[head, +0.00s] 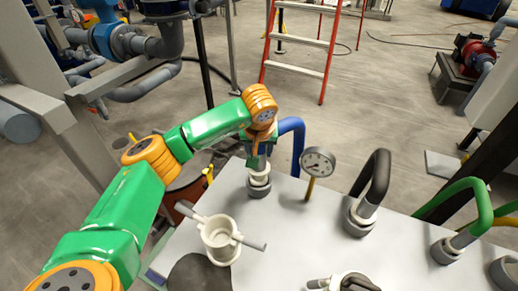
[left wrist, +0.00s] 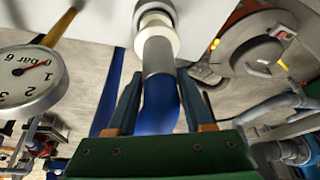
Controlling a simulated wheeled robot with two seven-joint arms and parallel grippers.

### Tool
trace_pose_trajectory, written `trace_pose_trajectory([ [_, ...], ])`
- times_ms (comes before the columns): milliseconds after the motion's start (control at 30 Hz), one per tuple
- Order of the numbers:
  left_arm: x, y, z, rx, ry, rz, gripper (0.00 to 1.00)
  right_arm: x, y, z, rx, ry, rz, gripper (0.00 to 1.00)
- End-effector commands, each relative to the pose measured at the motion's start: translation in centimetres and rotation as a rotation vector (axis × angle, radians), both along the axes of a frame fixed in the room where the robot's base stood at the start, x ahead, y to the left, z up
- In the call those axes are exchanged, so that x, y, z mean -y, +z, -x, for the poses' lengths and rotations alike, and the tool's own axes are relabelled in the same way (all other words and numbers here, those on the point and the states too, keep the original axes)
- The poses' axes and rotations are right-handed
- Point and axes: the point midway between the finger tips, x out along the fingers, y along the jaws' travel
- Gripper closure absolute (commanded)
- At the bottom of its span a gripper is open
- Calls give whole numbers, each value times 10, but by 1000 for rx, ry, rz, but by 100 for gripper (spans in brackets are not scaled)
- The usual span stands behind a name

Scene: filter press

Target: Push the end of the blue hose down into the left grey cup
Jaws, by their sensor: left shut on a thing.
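The blue hose (head: 292,127) arches up behind my left gripper (head: 262,150) in the head view. The gripper is shut on the hose near its end, above the left grey cup (head: 260,190). In the left wrist view the fingers (left wrist: 158,105) stand on both sides of the blue hose (left wrist: 160,112). The hose's grey end piece (left wrist: 158,55) points at the cream collar (left wrist: 156,33) and the grey cup (left wrist: 155,8). End and collar look in line and touching; how deep the end sits is hidden. My right gripper is not in view.
A pressure gauge (head: 318,162) on a brass stem stands close right of the cup. A black hose (head: 374,178) and a green hose (head: 470,195) sit in cups further right. A cream fitting with handles (head: 220,236) stands at front left on the pale top.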

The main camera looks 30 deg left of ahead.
Motion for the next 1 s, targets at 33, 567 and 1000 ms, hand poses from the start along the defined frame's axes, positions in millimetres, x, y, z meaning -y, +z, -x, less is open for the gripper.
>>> trace_pose_trajectory([
  [33,0,-2,0,1,0,0,100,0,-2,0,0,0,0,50],
  [567,0,-15,0,1,0,0,100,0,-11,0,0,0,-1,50],
  [1000,0,-26,0,1,0,0,100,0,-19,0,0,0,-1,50],
])
